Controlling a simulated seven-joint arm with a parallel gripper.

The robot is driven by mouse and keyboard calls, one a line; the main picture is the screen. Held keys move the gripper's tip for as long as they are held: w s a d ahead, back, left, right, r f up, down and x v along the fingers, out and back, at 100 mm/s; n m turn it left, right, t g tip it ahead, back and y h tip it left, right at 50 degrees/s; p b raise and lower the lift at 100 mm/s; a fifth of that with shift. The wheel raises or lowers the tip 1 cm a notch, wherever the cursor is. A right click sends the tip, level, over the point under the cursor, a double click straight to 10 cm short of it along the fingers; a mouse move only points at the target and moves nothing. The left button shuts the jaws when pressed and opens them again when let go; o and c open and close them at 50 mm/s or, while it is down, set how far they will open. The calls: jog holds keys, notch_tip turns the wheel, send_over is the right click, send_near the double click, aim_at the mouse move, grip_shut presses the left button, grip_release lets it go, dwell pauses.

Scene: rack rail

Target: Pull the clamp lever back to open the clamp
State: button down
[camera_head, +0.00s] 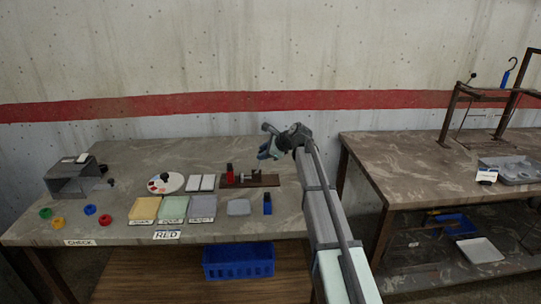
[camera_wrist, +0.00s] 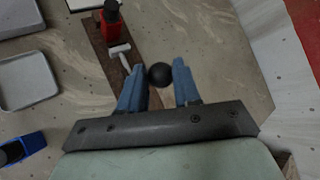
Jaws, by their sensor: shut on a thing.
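The clamp sits on a long dark brown base board (camera_head: 264,181) on the left table. A red block (camera_head: 230,172) stands at the board's left end; it also shows in the wrist view (camera_wrist: 110,25), with a pale rod (camera_wrist: 119,50) beside it. My gripper (camera_head: 266,147) is at the board's right end, above the table. The lever's shaft is hidden below the knob and fingers.
A small grey tray (camera_head: 238,207) and a blue block with a black top (camera_head: 267,206) lie in front of the board. Coloured trays (camera_head: 173,208), a round palette (camera_head: 166,183) and a grey box (camera_head: 70,178) are further left. A wall stands behind.

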jog(key=shift+w+a+r+n+h, duration=0.1)
jog(key=shift+a+r+n+h, duration=0.1)
jog(key=shift+a+h, duration=0.45)
jog(key=shift+w+a+r+n+h, duration=0.1)
jog(key=shift+a+n+h, duration=0.1)
jog(key=shift+a+h, duration=0.4)
jog(key=shift+a, duration=0.15)
jog(key=c, duration=0.8)
grip_release()
jog(key=shift+s+f, duration=0.1)
jog(key=v, duration=1.4)
